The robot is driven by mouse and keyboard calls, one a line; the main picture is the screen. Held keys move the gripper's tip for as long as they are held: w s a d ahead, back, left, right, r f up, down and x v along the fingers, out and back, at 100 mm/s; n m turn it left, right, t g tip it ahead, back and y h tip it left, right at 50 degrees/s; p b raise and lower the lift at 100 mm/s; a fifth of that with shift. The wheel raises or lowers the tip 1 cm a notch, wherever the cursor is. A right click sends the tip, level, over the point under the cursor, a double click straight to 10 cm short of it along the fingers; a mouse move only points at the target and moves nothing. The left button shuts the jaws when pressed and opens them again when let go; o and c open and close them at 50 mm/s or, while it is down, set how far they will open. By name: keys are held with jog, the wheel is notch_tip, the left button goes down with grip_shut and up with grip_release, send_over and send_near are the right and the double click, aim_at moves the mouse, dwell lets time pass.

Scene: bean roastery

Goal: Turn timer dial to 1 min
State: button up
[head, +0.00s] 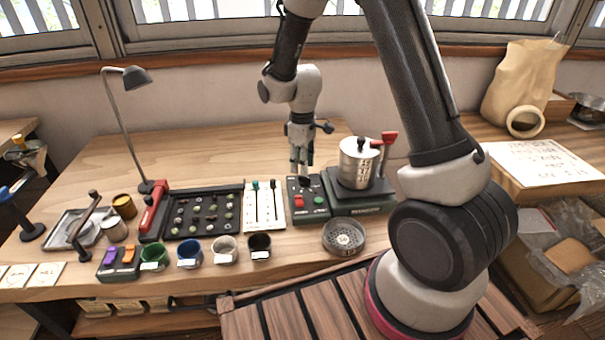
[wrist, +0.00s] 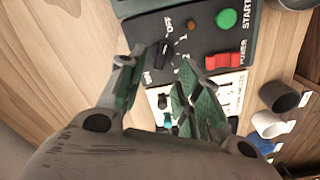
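The timer dial is a small black knob (wrist: 163,54) on a dark control box (wrist: 205,20). In the wrist view, printed marks including OFF and 1 surround it; its exact pointer position is hard to read. My gripper (wrist: 160,60) is open, with one fingertip on each side of the knob in the picture. I cannot tell whether either finger touches it. In the head view my gripper (head: 302,168) points down just above the control box (head: 309,212), and largely hides the dial.
The box also carries a green START button (wrist: 226,18) and a red POWER switch (wrist: 223,61). A metal canister (head: 357,165) stands on the base to its right. A white panel with sliders (head: 264,210) adjoins the left. A perforated metal bowl (head: 343,238) sits in front.

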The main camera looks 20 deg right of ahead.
aim_at(304, 180)
notch_tip(304, 180, down, 4)
jog(key=shift+f, duration=0.1)
grip_shut()
dwell(0.5)
jog(key=m, duration=0.4)
jog(key=shift+d, duration=0.15)
jog(key=shift+w+m, duration=0.1)
jog(key=shift+m, duration=1.8)
